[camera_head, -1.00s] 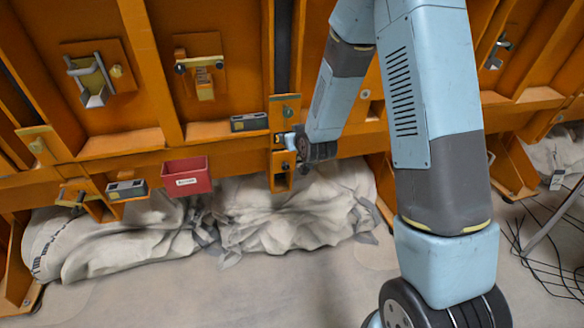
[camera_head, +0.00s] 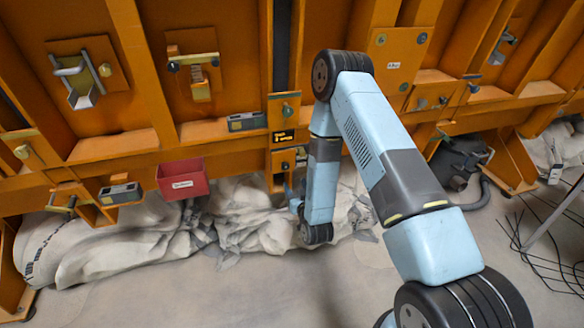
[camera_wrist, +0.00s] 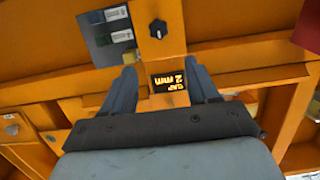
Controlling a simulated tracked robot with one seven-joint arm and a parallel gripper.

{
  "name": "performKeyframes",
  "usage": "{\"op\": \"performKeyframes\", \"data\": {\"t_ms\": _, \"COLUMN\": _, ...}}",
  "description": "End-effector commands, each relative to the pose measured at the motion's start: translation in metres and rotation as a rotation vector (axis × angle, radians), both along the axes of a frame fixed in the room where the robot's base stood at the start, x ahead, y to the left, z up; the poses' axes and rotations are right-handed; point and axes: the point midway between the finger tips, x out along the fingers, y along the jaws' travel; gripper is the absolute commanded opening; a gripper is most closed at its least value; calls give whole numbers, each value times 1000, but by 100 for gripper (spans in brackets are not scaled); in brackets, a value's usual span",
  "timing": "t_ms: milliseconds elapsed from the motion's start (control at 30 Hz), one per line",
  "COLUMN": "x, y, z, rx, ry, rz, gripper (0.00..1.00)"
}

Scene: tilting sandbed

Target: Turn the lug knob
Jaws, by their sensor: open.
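A dark round knob (camera_wrist: 158,29), which I take as the lug knob, sits on an orange plate at the top of the wrist view. A small black display (camera_wrist: 168,80) with glowing orange text, apparently "GAP 2 mm", lies below it there. The display also shows in the head view (camera_head: 284,136). My gripper (camera_wrist: 162,69) is open and empty. Its fingers stand apart on either side of the display, with the knob beyond the tips. In the head view my forearm hangs in front of the lower plate, and the contact side of the gripper is hard to make out.
A grey box with coloured marks (camera_wrist: 110,38) is mounted left of the knob in the wrist view. A red bin (camera_head: 183,180) hangs on the orange frame (camera_head: 120,145). Crumpled pale cloth (camera_head: 130,235) lies below. Black cables (camera_head: 550,240) lie on the floor at right.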

Motion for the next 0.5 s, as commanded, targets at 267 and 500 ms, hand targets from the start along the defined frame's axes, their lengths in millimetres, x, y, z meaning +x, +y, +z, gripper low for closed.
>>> {"op": "performKeyframes", "data": {"t_ms": 267, "x": -7, "y": 6, "z": -11, "rx": 10, "ry": -24, "rz": 2, "gripper": 59}}
{"op": "performKeyframes", "data": {"t_ms": 500, "x": 23, "y": 17, "z": -11, "rx": 11, "ry": -26, "rz": 5, "gripper": 59}}
